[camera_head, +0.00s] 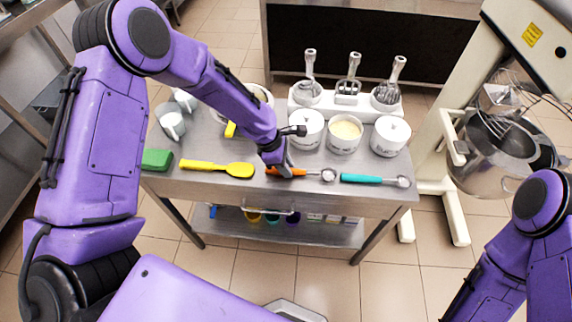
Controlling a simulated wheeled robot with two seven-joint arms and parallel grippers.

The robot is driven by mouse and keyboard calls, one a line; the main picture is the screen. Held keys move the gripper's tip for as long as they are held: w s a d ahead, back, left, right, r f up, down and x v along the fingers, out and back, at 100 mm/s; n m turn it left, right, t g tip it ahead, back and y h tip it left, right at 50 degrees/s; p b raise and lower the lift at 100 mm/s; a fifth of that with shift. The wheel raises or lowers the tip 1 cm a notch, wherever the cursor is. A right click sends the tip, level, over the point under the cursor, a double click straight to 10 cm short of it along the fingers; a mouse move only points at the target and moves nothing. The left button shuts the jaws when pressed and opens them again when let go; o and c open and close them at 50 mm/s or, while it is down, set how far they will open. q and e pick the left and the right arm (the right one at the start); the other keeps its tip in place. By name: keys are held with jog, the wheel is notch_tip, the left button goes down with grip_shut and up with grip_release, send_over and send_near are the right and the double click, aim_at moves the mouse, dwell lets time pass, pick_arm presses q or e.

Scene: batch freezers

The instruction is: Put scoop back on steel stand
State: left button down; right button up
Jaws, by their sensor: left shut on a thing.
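My left gripper (281,168) comes down from the left over the front edge of the steel table (330,195). It is shut on the orange handle of a scoop (327,175), whose round metal bowl points right. The gripper hides part of the handle. I cannot tell whether the scoop touches the table top. A teal-handled scoop (372,180) lies to its right. I see no separate steel stand that I can name surely; the steel table with a lower shelf is the steel piece here. My right arm shows at the lower right, but its gripper is out of view.
A yellow spatula (217,168) and a green block (157,159) lie left of the gripper. White tubs stand behind the scoops, one with pale yellow contents (345,129). A white rack (366,108) with upright utensils stands at the back. A large mixer (500,150) is at right.

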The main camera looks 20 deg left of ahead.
pick_arm(q)
jog(key=c, duration=1)
grip_release()
jog(key=shift+o, duration=0.2)
jog(key=v, duration=1.2)
jog(key=shift+b, duration=0.35)
jog(key=shift+s, duration=0.1)
